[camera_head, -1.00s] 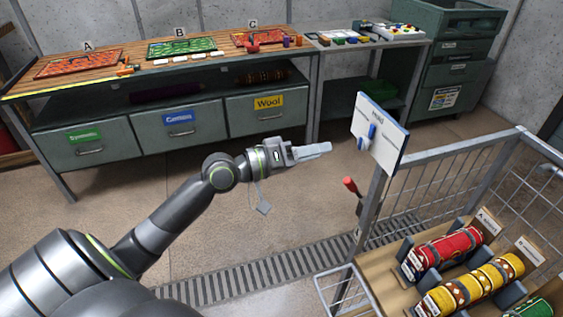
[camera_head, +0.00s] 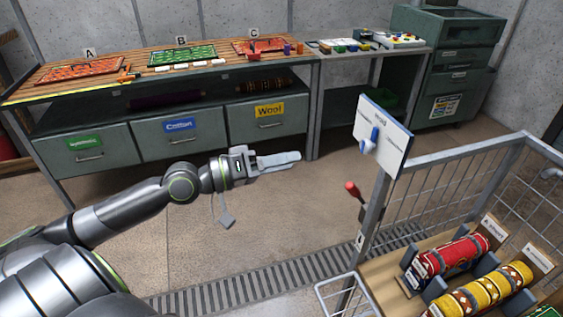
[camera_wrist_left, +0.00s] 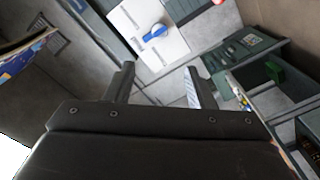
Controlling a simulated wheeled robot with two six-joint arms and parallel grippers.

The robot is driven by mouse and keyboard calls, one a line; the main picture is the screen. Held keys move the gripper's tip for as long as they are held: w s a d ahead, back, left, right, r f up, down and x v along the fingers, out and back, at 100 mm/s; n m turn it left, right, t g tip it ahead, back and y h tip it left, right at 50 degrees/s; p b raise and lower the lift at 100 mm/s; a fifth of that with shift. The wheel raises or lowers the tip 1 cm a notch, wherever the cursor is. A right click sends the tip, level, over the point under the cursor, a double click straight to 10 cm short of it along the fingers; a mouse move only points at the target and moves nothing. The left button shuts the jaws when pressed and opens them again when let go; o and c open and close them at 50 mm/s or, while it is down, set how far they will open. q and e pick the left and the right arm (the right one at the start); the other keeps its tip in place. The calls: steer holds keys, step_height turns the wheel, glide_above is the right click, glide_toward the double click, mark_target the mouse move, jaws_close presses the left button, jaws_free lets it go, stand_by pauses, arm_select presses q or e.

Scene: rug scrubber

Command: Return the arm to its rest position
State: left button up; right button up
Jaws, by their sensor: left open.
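My left arm (camera_head: 125,208) comes in from the left in the head view and reaches across above the floor. My left gripper (camera_head: 278,160) is open and empty, in front of the bench's right end and left of the white dial panel (camera_head: 392,150). In the left wrist view, the two fingers (camera_wrist_left: 158,86) stand apart with nothing between them. The white panel with its blue knob also shows beyond them (camera_wrist_left: 165,50). The gripper touches nothing that I can see. My right gripper is not in view.
A bench (camera_head: 130,90) with mats A, B, C and labelled drawers stands at the back. A wire-fenced rack (camera_head: 385,282) at right holds red and yellow rolls. A red-handled lever (camera_head: 352,188) stands beside it. A floor grate (camera_head: 250,283) crosses in front. Open floor lies below the arm.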

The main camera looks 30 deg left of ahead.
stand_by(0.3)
